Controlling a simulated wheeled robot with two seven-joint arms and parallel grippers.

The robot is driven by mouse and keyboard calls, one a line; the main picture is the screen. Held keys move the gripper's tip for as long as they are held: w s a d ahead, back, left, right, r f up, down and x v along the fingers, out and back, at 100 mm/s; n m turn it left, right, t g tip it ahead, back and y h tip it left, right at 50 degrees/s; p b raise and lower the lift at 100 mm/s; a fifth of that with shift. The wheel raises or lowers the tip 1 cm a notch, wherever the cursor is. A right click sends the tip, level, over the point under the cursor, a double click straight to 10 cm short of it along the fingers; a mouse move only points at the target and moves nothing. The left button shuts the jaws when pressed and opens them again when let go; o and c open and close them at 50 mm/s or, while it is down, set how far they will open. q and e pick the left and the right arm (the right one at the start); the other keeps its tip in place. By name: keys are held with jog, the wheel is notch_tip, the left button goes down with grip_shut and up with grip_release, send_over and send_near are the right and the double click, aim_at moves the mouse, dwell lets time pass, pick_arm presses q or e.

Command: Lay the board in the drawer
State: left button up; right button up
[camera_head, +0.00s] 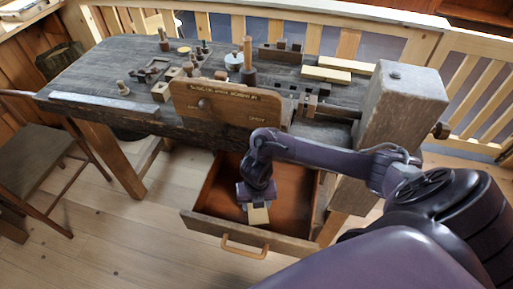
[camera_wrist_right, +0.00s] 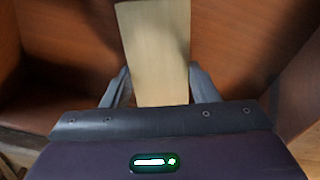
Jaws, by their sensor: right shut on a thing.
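The drawer (camera_head: 213,233) under the workbench is pulled open; its front panel and curved handle face me. My right gripper (camera_head: 257,204) reaches down into the drawer from the right. It is shut on a pale wooden board (camera_head: 258,216), whose short end shows below the gripper. In the right wrist view the board (camera_wrist_right: 155,45) sits between the two fingers and extends away over the reddish-brown drawer interior (camera_wrist_right: 70,40). I cannot tell whether the board touches the drawer floor. My left gripper is not in view.
The workbench (camera_head: 75,78) carries two more pale boards (camera_head: 325,74), an upright wooden sign (camera_head: 228,103), several turned pieces and a straight metal strip (camera_head: 105,102). A large grey block (camera_head: 398,105) stands at its right end. A chair (camera_head: 35,160) stands at left. The floor before the drawer is clear.

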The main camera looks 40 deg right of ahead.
jog(key=shift+f, duration=0.85)
jog(key=shift+f, duration=0.15)
jog(key=o, duration=1)
notch_tip(320, 180, up, 12)
jog(key=p, duration=0.4)
jog(key=shift+r+p, duration=0.2)
jog(key=shift+p, duration=0.2)
